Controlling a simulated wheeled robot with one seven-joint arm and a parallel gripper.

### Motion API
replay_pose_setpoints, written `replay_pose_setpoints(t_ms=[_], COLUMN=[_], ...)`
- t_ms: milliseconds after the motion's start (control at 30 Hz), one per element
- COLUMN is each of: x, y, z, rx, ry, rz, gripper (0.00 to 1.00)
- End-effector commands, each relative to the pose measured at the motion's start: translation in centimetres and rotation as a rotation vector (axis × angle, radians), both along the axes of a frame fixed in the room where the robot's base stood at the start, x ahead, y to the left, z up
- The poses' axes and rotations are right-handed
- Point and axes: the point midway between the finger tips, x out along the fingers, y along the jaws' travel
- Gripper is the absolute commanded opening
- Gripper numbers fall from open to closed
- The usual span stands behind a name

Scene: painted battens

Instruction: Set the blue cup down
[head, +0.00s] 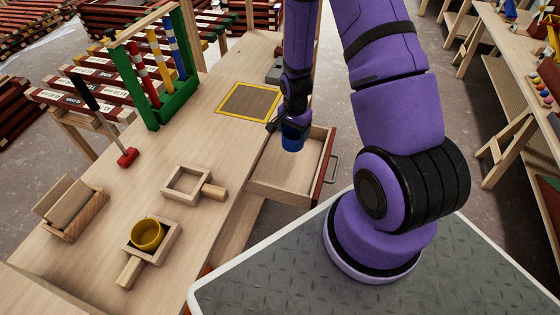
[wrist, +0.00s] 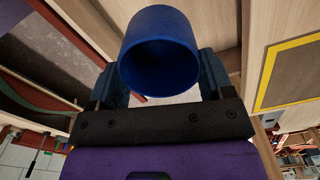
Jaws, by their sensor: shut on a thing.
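The blue cup (head: 292,143) is between the fingers of my gripper (head: 290,126), at the far left part of the open drawer (head: 318,160). I cannot tell whether its base touches the drawer floor. In the wrist view the blue cup (wrist: 160,25) shows its open, empty-looking mouth towards the camera, with a finger of my gripper (wrist: 162,78) on each side. My gripper is shut on the cup.
A yellow-bordered mat (head: 249,102) lies bare on the bench. A yellow cup (head: 147,234) sits in a wooden frame (head: 130,262); another frame (head: 185,183) looks empty. A green rack (head: 180,108), a red-headed mallet (head: 127,157) and a wooden holder (head: 75,222) stand leftward.

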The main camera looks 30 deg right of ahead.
Motion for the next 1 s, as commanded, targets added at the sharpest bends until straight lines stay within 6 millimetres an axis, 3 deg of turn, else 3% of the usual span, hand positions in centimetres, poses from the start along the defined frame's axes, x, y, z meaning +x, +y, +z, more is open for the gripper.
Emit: replay_pose_setpoints(t_ms=[233, 500, 767, 1000], x=[-1.4, -1.4, -1.3, -1.3], y=[-0.6, -0.6, -0.6, -0.6], z=[-1.1, -5.0, -6.9, -9.8], rx=[0.006, 0.005, 0.005, 0.005], ry=[-0.001, -0.001, -0.001, -0.001], rz=[-0.124, -0.125, -0.124, -0.123], gripper=[0.51, 0.51, 0.51, 0.51])
